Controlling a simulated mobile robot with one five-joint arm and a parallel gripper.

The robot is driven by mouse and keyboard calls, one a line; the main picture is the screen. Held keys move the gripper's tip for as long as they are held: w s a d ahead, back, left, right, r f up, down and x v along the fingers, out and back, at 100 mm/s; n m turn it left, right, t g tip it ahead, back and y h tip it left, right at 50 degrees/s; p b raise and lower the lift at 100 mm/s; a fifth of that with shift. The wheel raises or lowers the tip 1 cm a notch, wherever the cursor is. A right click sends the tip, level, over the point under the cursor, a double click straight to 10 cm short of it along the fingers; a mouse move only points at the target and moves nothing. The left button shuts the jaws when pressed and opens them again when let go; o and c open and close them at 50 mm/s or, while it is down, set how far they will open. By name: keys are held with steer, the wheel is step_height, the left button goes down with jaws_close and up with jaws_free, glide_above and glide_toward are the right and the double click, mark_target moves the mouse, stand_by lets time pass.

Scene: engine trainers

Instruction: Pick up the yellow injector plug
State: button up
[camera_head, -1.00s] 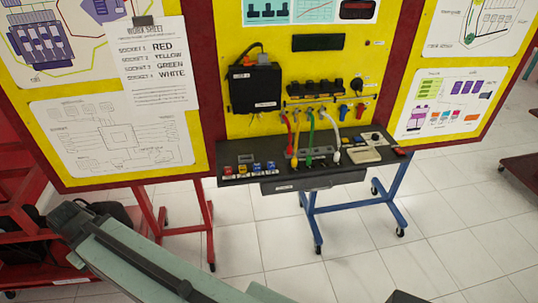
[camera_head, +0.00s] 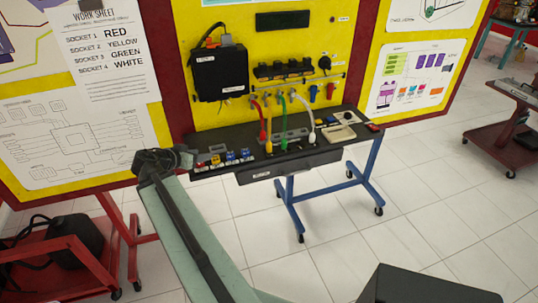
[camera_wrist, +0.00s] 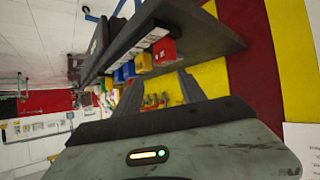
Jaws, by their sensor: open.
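The yellow injector plug (camera_head: 268,147) is at the lower end of a yellow cable, at the grey shelf of the engine trainer, between a red plug (camera_head: 262,134) and a green one (camera_head: 284,141). My gripper (camera_head: 168,160) is left of the shelf's left end in the head view, apart from the plug. In the tilted wrist view my gripper (camera_wrist: 160,84) shows two separated dark fingers with nothing held. Small red and yellow shapes appear between and beyond them, too small to tell which is the yellow plug.
The shelf (camera_head: 222,176) bears colored blocks (camera_head: 230,157) at its left, large in the wrist view (camera_wrist: 143,62), and a beige device (camera_head: 340,132) at its right. A white plug (camera_head: 312,139) stands beside the green one. Red stands (camera_head: 80,240) occupy the left; tiled floor is clear below.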

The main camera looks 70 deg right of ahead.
mark_target(267, 146)
steer(key=s+d+m+g+b, duration=0.1)
steer(key=s+d, duration=0.3)
steer(key=s, duration=0.1)
steer(key=s+d+m+g, duration=0.1)
steer(key=s+d+m, duration=0.1)
steer(key=s, duration=0.4)
steer(key=s+d+m+g+b, duration=0.1)
steer(key=s+d+g, duration=0.1)
steer(key=s+d, duration=0.3)
steer(key=shift+s+d+f+h+b, duration=0.3)
steer(key=shift+s+d+h, duration=0.1)
steer(key=shift+s, duration=0.15)
steer(key=shift+b+x, duration=0.55)
steer(key=shift+x, duration=0.45)
steer(key=shift+f+b+x, duration=0.15)
steer(key=shift+b+x, duration=0.45)
steer(key=shift+x, duration=0.8)
steer(key=shift+f+b+x, duration=0.15)
steer(key=shift+b+x, duration=0.4)
steer(key=shift+x, duration=0.85)
steer(key=shift+w+a, duration=0.1)
steer(key=shift+a, duration=0.1)
jaws_close()
